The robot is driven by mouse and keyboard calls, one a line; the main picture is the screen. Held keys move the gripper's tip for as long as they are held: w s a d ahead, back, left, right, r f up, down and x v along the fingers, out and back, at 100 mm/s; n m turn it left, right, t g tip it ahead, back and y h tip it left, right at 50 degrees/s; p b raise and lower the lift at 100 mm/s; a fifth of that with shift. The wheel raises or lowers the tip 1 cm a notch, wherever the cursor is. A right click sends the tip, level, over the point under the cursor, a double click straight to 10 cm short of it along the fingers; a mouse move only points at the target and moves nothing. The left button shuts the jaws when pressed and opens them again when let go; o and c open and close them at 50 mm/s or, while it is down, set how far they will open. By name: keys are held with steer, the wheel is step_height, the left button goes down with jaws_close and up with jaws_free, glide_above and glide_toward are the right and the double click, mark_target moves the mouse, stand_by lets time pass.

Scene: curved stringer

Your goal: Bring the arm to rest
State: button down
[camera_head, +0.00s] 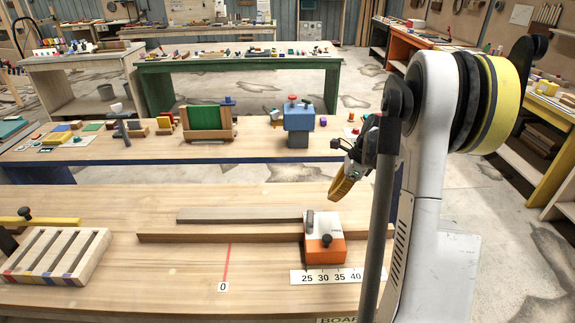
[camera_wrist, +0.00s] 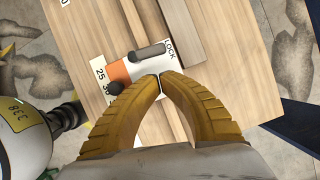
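My arm, with its white links and yellow band, stands at the right of the head view. My gripper (camera_head: 342,190) hangs in the air above the near bench (camera_head: 120,200), behind and right of the orange and white stop block (camera_head: 326,240). In the wrist view the two ridged yellow fingers of my gripper (camera_wrist: 160,76) meet at their tips with nothing visible between them. The stop block (camera_wrist: 120,72), with its dark lever and the word LOCK, shows beyond the fingertips, apart from them as the head view shows.
A wooden fence (camera_head: 190,237) with a grey-brown strip (camera_head: 240,215) runs left from the stop block. A number scale (camera_head: 312,276) and a red zero line (camera_head: 226,262) mark the bench. A slotted wooden rack (camera_head: 55,255) lies at left. A second bench (camera_head: 270,148) with several fixtures stands behind.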

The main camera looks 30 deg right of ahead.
steer(key=shift+a, duration=0.1)
steer(key=s+a+r+n+h, duration=0.1)
steer(key=s+a+r+n, duration=0.1)
steer(key=a+r+n, duration=0.55)
steer(key=s+a+r+n+h, duration=0.1)
steer(key=a+r+n, duration=0.25)
steer(key=a, duration=0.65)
steer(key=s+a+n+t+h+b, duration=0.1)
steer(key=s+a+n+t, duration=0.3)
steer(key=s+a+n, duration=0.8)
steer(key=a+n+b, duration=0.1)
steer(key=n, duration=0.2)
steer(key=shift+a, duration=0.35)
